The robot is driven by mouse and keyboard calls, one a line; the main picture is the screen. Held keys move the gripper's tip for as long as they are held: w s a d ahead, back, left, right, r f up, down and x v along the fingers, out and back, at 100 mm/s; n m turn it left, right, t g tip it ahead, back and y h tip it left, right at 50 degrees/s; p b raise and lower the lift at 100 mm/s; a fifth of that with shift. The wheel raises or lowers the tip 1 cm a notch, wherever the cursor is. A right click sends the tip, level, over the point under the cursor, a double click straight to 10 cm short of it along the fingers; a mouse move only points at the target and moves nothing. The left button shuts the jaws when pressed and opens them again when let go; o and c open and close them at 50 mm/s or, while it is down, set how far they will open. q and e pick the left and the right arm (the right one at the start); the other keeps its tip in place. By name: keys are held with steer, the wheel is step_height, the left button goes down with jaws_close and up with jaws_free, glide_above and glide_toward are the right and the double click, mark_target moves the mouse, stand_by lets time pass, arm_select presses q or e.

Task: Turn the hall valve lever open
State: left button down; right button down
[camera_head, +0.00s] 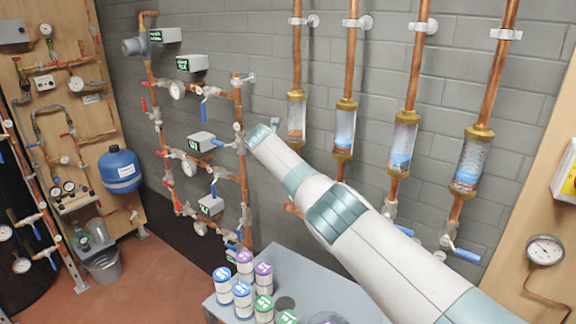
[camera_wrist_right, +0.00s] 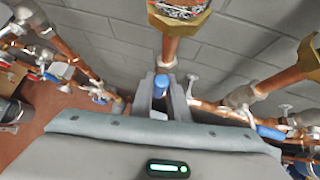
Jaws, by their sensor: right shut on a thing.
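In the right wrist view a blue valve lever (camera_wrist_right: 161,82) stands between the two grey fingers of my right gripper (camera_wrist_right: 162,93), which is shut on it. The lever sits below a vertical copper pipe (camera_wrist_right: 170,50) that comes down from a brass-capped sight glass (camera_wrist_right: 180,14). I cannot read a label that names this valve as the hall one. In the head view my right arm covers the lever and the gripper, near the leftmost sight glass (camera_head: 297,118). My left gripper is not in view.
More sight glasses (camera_head: 403,143) with blue levers (camera_head: 460,254) below stand to the right. A copper manifold (camera_head: 240,170) with small displays (camera_head: 201,141) is at left. Coloured cartridges (camera_head: 242,293) stand on a grey surface (camera_head: 325,275) below the arm. A blue tank (camera_head: 120,169) hangs farther left.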

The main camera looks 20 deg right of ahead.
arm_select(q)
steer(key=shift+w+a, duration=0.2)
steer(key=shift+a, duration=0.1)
arm_select(e)
steer(key=shift+a+f+g, duration=0.15)
steer(key=shift+g, duration=0.15)
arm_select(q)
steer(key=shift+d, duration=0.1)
arm_select(e)
steer(key=c, duration=1.7)
jaws_free()
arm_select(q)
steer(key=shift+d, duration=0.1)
arm_select(e)
steer(key=shift+w+a, duration=0.1)
steer(key=shift+w, duration=0.05)
steer(key=shift+r, duration=0.3)
